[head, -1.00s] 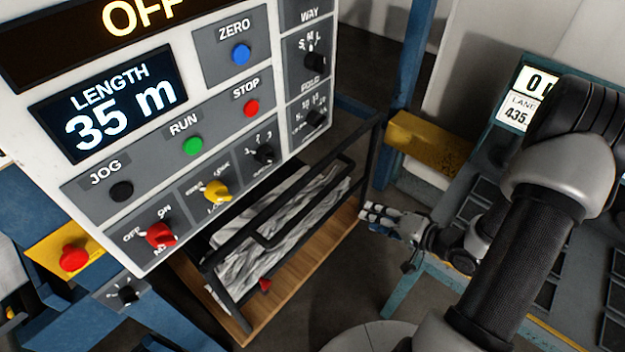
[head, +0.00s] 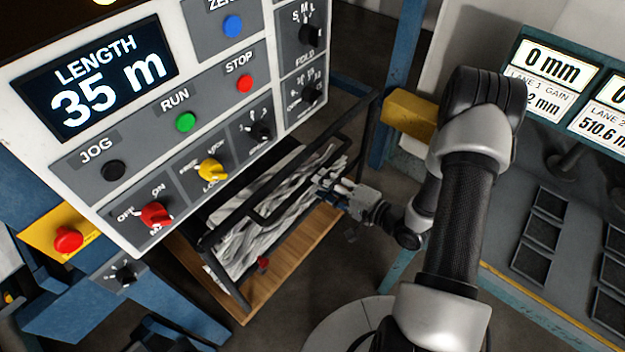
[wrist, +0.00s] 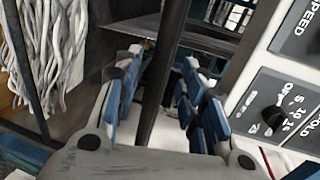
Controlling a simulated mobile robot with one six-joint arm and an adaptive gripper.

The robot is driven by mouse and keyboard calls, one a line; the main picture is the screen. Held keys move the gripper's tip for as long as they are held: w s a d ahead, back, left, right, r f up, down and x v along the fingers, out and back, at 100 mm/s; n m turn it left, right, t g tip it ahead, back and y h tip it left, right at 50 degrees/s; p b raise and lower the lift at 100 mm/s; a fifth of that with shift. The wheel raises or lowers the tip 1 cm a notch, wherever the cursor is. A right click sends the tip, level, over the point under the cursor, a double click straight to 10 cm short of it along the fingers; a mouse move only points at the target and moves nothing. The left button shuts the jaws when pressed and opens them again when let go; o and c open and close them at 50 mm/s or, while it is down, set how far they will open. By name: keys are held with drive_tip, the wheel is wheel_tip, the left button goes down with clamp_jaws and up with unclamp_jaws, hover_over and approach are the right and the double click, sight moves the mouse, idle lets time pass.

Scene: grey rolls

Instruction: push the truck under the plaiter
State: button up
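The truck (head: 290,265) is a low cart with a wooden deck and black rails, loaded with grey-white strands (head: 260,225). It stands on the floor behind and below the control panel, in the head view. My gripper (head: 328,183) is at the truck's right end, among its rails. In the wrist view, the blue-padded fingers of my gripper (wrist: 160,85) stand apart on either side of a black bar (wrist: 164,70), with gaps beside it. The strands (wrist: 50,50) show at left there. I cannot make out which machine is the plaiter.
The control panel (head: 200,150) hangs close above the truck and reads 35 m; its knobs also show in the wrist view (wrist: 270,115). A blue post (head: 405,70) with a yellow block (head: 408,115) stands behind. A grey console (head: 560,230) fills the right side.

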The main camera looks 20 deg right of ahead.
drive_tip(key=x, duration=0.5)
drive_tip(key=shift+b, duration=0.3)
drive_tip(key=shift+c, duration=0.4)
clamp_jaws()
